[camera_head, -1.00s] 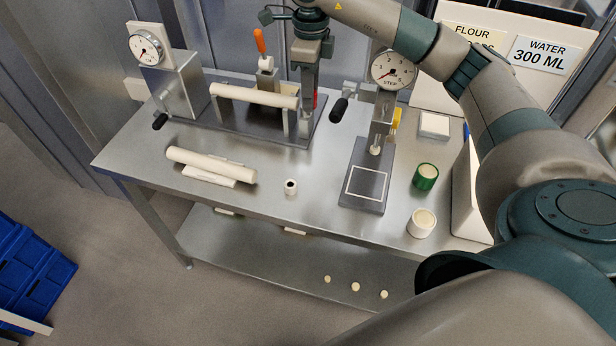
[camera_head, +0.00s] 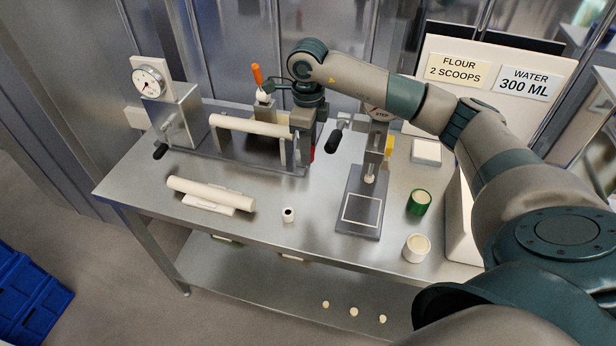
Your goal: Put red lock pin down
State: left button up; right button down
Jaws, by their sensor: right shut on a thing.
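The red lock pin (camera_head: 312,153) shows only as a small red strip at the right end of the pasta machine (camera_head: 230,150), just below my right gripper. My right gripper (camera_head: 303,128) points down beside the right end of the machine's cream roller (camera_head: 250,125). It is shut on the red lock pin, most of which the gripper hides. I cannot tell whether the pin touches the machine's base. My left gripper is not in view.
A black crank handle (camera_head: 333,141) is close on the gripper's right, by the dial press (camera_head: 362,200). An orange-handled tool (camera_head: 258,78) stands behind the roller. A loose cream roller (camera_head: 210,192) and a small white cylinder (camera_head: 288,215) lie in front. Bare steel table (camera_head: 270,190) lies between.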

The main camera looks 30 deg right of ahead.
notch_tip(320, 180, down, 7)
jog(key=p, duration=0.3)
jog(key=shift+f, duration=0.55)
jog(key=shift+f+p, duration=0.9)
jog(key=shift+f, duration=0.95)
jog(key=shift+f, duration=0.15)
jog(key=c, duration=1.5)
grip_release()
jog(key=shift+o, duration=0.2)
